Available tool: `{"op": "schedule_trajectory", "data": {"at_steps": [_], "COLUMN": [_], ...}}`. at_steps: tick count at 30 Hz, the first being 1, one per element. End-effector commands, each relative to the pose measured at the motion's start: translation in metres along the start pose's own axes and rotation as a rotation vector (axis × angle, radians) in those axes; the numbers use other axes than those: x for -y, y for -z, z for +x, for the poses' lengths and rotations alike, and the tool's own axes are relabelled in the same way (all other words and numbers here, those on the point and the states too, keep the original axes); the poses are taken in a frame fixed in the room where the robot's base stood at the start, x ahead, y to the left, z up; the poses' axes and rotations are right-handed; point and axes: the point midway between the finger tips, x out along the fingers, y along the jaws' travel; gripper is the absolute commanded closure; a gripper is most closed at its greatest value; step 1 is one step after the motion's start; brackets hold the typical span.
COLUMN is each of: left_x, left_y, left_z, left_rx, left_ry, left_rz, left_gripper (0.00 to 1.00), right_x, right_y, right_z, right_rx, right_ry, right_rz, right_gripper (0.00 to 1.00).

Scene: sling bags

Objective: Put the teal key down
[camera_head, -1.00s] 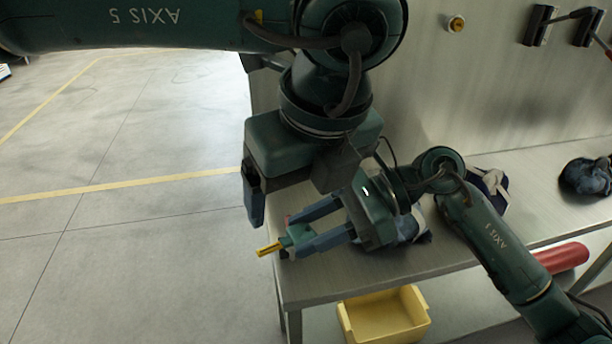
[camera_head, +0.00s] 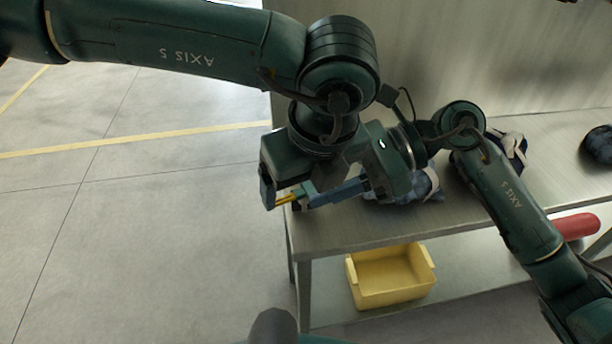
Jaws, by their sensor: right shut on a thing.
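The teal key (camera_head: 286,199), with a yellow shaft, is held beyond the table's left end, above the floor. My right gripper (camera_head: 306,195), with blue fingers pointing left, is shut on it; its teal part is mostly hidden by the fingers and my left gripper. My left gripper (camera_head: 292,190) hangs over the key from above, its jaws apart. Its near finger is just left of the yellow shaft; its other finger is partly hidden. I cannot tell whether it touches the key.
A grey table (camera_head: 350,230) runs right along a wall. On it lie a blue patterned bag (camera_head: 425,189), a dark bag with a pale part (camera_head: 517,150) and another dark bag (camera_head: 599,145). A yellow bin (camera_head: 392,284) and a red cylinder (camera_head: 577,226) sit lower down. Open floor lies left.

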Motion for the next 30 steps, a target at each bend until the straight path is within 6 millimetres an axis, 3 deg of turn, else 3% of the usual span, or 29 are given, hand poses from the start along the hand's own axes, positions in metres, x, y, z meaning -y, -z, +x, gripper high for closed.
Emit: {"op": "schedule_trajectory", "data": {"at_steps": [23, 26, 27, 30], "left_x": [-0.0027, -0.0028, -0.0028, -0.0022], "left_y": [0.0000, 0.0002, 0.0002, 0.0005], "left_z": [0.0018, 0.0019, 0.0018, 0.0014], "left_rx": [-0.001, -0.002, -0.002, -0.002], "left_ry": [-0.011, -0.011, -0.011, -0.009], "left_rz": [-0.002, -0.001, -0.001, 0.000], "left_gripper": [0.83, 0.86, 0.89, 0.94], "right_x": [0.0022, 0.0026, 0.0027, 0.0023], "right_y": [-0.0006, -0.0001, 0.0001, 0.0000], "right_z": [-0.0025, -0.0028, -0.0028, -0.0023], "right_rx": [0.000, -0.001, -0.001, -0.001], "right_ry": [0.009, 0.010, 0.010, 0.009], "right_rz": [0.000, 0.001, 0.001, 0.001], "right_gripper": [0.89, 0.89, 0.63, 0.54]}}
